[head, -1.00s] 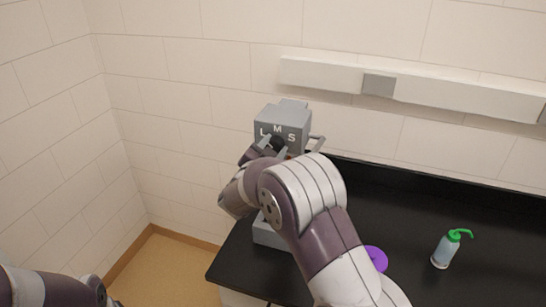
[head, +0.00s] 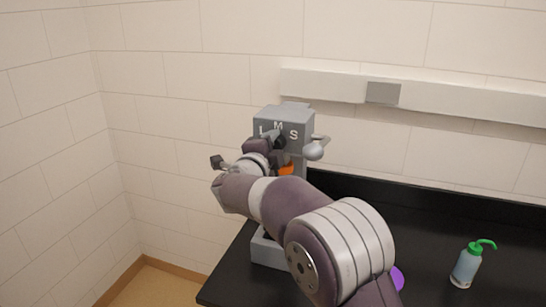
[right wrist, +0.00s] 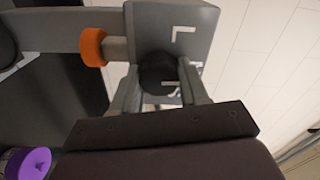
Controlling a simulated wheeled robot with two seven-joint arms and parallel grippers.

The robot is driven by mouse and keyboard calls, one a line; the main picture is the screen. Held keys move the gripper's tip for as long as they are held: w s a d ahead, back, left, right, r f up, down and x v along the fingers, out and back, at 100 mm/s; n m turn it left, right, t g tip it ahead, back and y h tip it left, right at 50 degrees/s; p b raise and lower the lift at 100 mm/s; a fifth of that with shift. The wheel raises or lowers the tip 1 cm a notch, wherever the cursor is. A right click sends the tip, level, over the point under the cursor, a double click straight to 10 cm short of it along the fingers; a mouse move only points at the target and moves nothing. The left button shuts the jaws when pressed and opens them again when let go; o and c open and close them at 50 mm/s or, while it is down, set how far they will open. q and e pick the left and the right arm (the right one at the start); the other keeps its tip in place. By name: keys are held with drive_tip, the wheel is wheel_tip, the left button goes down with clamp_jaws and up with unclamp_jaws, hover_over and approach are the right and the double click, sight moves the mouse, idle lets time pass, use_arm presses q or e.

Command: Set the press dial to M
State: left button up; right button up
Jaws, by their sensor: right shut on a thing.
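The grey press (head: 296,116) stands on the black bench, with the white letters L, M and S on its front face. Its black dial (right wrist: 158,72) sits below the letters, and in the right wrist view it lies between my fingers. My right gripper (right wrist: 160,92) is shut on the dial, one finger on each side. In the head view the right gripper (head: 277,143) reaches the press face from the left and partly covers the dial and the lower part of the M. Which letter the dial points at I cannot tell. My left gripper is out of view.
An orange ring (right wrist: 93,47) sits on the press below the dial. A purple object (head: 398,278) lies behind my right arm. A wash bottle with a green spout (head: 466,265) stands on the right of the black bench (head: 430,225), with free surface around it.

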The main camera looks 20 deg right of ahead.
drive_tip(key=shift+f+m+b, duration=0.3)
drive_tip(key=shift+f, duration=0.05)
idle(0.3)
drive_tip(key=o, duration=0.8)
drive_tip(key=shift+c, duration=0.2)
drive_tip(key=shift+o, duration=1.4)
drive_tip(key=shift+s, duration=0.15)
drive_tip(key=shift+s+r, duration=0.15)
drive_tip(key=shift+r, duration=0.1)
drive_tip(key=b+v, duration=0.3)
drive_tip(key=v, duration=0.9)
drive_tip(key=shift+s+a, duration=0.15)
drive_tip(key=shift+s, duration=0.15)
